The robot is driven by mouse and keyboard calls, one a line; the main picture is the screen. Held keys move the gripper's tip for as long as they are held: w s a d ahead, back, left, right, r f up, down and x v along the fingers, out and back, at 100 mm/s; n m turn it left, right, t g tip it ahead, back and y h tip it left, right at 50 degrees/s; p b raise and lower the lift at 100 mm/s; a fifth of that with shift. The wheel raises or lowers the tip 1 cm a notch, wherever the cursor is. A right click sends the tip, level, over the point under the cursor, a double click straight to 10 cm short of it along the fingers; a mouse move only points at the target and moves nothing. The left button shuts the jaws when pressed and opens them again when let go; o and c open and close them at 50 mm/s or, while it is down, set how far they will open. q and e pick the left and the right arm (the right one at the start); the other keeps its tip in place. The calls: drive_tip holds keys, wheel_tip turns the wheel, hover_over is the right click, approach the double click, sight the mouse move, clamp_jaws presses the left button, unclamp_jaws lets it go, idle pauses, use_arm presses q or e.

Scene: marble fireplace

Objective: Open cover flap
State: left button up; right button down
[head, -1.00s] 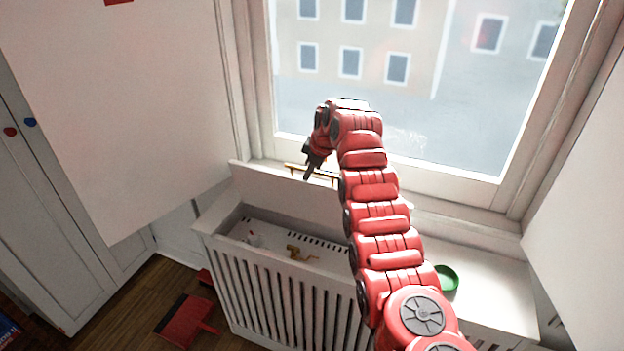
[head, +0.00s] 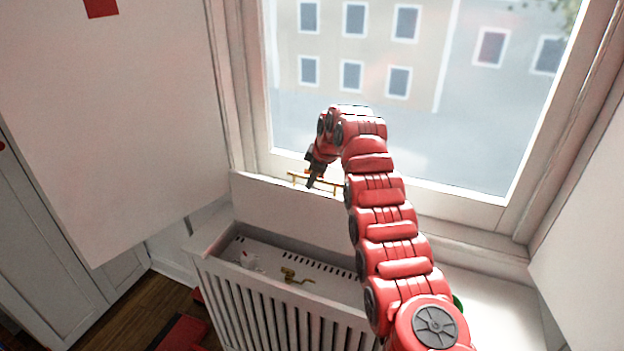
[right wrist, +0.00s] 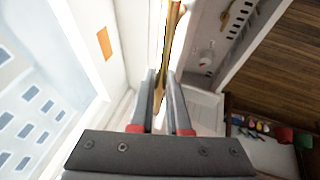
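The cover flap (head: 285,212) is the white panel at the back of the slatted radiator cover (head: 215,283). It stands raised beside the window, and the compartment before it is uncovered. A thin brass handle (head: 331,186) sits along its top edge. My right gripper (head: 311,182) is at this handle. In the right wrist view its two dark fingers (right wrist: 160,75) are a narrow gap apart, with the brass handle (right wrist: 172,35) running into the gap; whether they grip it is unclear. My left gripper is not in view.
Inside the compartment are a brass valve (head: 295,276) and a white knob (head: 246,259). A large white panel (head: 120,130) hangs at left, another white surface (head: 585,240) stands at right. A green dish (head: 458,301) is mostly behind my arm. A red object (head: 183,333) lies on the wooden floor.

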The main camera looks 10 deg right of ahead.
drive_tip(key=c, duration=0.9)
unclamp_jaws()
drive_tip(key=shift+d+f, duration=0.1)
drive_tip(key=shift+f, duration=0.1)
drive_tip(key=shift+s, duration=0.1)
drive_tip(key=shift+r, duration=0.15)
drive_tip(key=shift+r, duration=0.25)
drive_tip(key=b+v, duration=0.3)
drive_tip(key=v, duration=1.4)
drive_tip(key=shift+f, duration=0.1)
